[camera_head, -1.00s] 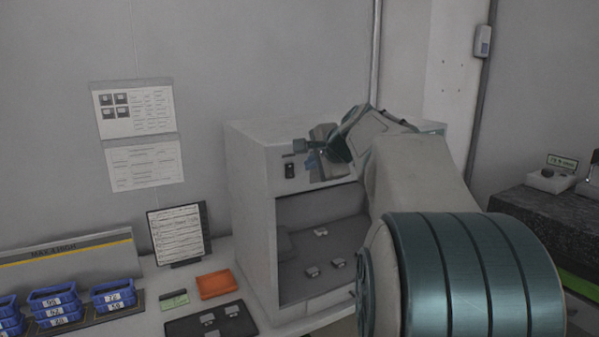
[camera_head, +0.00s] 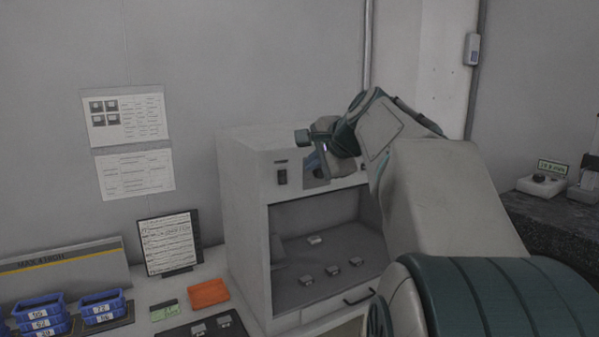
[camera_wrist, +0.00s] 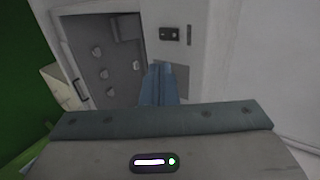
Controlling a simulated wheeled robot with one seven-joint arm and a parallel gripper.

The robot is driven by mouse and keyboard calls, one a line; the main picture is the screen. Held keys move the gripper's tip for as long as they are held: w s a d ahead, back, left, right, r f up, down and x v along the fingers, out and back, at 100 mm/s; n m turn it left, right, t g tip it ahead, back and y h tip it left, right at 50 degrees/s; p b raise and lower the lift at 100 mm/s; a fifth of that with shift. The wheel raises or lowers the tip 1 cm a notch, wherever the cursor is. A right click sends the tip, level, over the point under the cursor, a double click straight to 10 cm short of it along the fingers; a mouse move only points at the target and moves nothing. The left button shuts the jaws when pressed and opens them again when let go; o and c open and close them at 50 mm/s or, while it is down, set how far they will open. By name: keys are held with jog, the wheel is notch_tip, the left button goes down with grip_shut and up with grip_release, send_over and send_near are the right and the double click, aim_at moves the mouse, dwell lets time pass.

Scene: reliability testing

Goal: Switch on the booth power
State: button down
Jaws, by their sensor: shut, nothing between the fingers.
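The booth (camera_head: 246,210) is a white cabinet with an open front, standing on the bench in the head view. A black rocker switch (camera_head: 281,177) sits on its upper front panel, below a narrow dark slot. In the wrist view the switch (camera_wrist: 169,34) appears ahead of the fingertips and slightly right, clear of them. My gripper (camera_head: 313,163) is right of the switch, in front of a grey plate on the panel. In the wrist view its blue fingers (camera_wrist: 160,70) are together with nothing between them, partly over the grey plate (camera_wrist: 174,78). Whether the fingers touch the panel cannot be told.
Several small pale pieces (camera_head: 333,270) lie inside the booth. An orange tray (camera_head: 208,293), a dark tray and blue bins (camera_head: 101,310) stand on the bench to the left. A document stand (camera_head: 168,246) is behind them. A dark stone surface (camera_head: 556,220) is at the right.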

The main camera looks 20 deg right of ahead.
jog(key=shift+s+d+f, duration=0.1)
jog(key=shift+f, duration=0.5)
jog(key=p, duration=0.2)
send_near(283, 184)
jog(key=x, duration=0.5)
jog(key=shift+w+f, duration=0.25)
jog(key=shift+w, duration=0.35)
